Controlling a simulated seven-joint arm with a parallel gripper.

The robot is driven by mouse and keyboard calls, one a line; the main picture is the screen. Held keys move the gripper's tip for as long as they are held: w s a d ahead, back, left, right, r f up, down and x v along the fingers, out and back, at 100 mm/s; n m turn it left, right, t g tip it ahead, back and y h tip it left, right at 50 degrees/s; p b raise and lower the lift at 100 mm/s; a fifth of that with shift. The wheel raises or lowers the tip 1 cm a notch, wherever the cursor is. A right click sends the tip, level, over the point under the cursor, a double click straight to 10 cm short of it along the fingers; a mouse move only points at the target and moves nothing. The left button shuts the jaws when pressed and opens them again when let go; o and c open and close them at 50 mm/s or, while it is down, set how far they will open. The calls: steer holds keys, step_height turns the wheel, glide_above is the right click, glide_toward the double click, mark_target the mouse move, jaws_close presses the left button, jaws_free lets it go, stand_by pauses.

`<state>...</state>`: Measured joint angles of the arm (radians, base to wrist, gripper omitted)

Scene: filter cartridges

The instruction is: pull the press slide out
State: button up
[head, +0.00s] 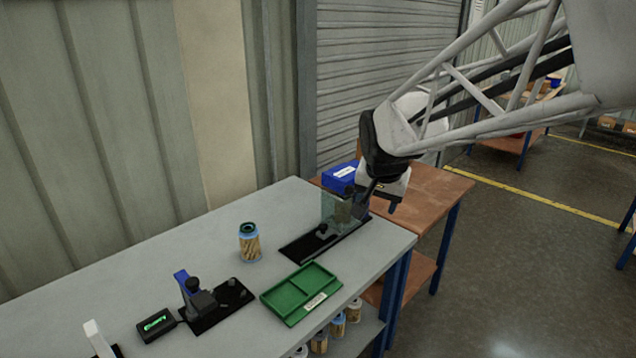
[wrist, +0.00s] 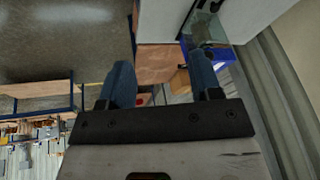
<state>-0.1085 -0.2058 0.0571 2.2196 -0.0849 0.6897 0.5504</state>
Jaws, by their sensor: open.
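The press (head: 336,207) stands near the far right corner of the grey bench, with a clear guard and a black base. A black slide (head: 305,246) with a dark knob (head: 322,231) runs along the base, toward the lower left. How far out it sits is hard to tell. My gripper (head: 379,207) is in the air just right of the press, partly overlapping it in the picture. In the wrist view my gripper (wrist: 162,85) has its two blue fingers apart with nothing between them. Part of the clear guard (wrist: 204,28) shows at the top there.
A filter cartridge (head: 249,243) stands left of the press. A green tray (head: 301,294) lies in front. A clamp fixture (head: 207,304) and a small display box (head: 157,325) sit at lower left. A blue bin (head: 340,175) is behind the press. A brown table (head: 432,190) adjoins the bench.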

steer(key=w+a+f+m, duration=0.2)
steer(key=w+a, duration=0.2)
steer(key=w, duration=0.7)
steer(key=n+h, duration=0.2)
glide_above(323, 226)
steer(key=s+a, duration=0.1)
steer(key=s, duration=0.2)
step_height(323, 226, down, 18)
steer(key=shift+a+f, duration=0.1)
steer(key=shift+a, duration=0.05)
steer(key=shift+w+f, duration=0.1)
steer(key=shift+x, duration=3.75)
steer(key=shift+a, duration=0.1)
